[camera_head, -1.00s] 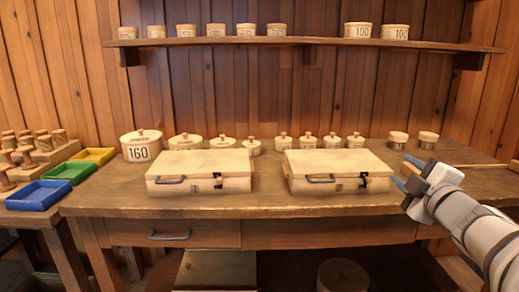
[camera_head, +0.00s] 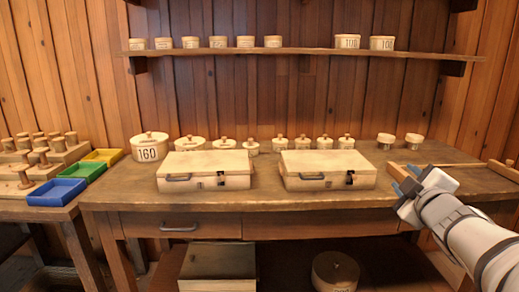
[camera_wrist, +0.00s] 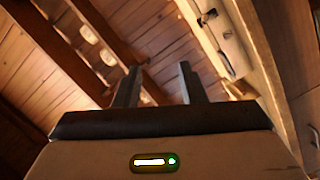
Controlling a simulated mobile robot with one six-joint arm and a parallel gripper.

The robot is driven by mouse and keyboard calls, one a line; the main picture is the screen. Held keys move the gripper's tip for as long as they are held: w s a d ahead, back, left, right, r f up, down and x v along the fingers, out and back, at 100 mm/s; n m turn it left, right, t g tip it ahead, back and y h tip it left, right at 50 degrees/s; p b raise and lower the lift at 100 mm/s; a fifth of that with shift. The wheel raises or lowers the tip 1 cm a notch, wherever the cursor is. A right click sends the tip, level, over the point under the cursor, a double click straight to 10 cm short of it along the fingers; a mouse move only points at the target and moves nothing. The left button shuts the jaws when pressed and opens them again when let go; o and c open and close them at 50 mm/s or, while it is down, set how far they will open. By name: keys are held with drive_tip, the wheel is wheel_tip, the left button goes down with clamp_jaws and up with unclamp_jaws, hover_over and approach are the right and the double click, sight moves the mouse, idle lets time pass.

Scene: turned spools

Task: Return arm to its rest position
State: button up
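My gripper (camera_head: 403,184) is at the right of the head view, over the right front part of the workbench (camera_head: 250,200). Its blue-grey fingers point to the upper left. In the wrist view my gripper (camera_wrist: 157,85) shows two dark fingers standing apart with nothing between them. My white arm reaches in from the lower right corner.
Two closed wooden cases (camera_head: 205,170) (camera_head: 327,169) lie on the bench, left of my gripper. Lidded round boxes (camera_head: 150,147) line the back. A wooden frame (camera_head: 440,166) lies behind the gripper. Coloured trays (camera_head: 57,192) and spools sit at left. A shelf (camera_head: 300,51) hangs above.

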drive_tip(key=s+a+m+g+y+p, duration=0.2)
drive_tip(key=s+a+m+g+p, duration=0.8)
drive_tip(key=s+a+g+p, duration=0.4)
drive_tip(key=s+a+p, duration=0.2)
drive_tip(key=s+p, duration=0.2)
drive_tip(key=p, duration=0.1)
drive_tip(key=shift+a+p, duration=0.25)
drive_tip(key=shift+p, duration=0.1)
drive_tip(key=shift+w+f, duration=0.1)
idle(1.5)
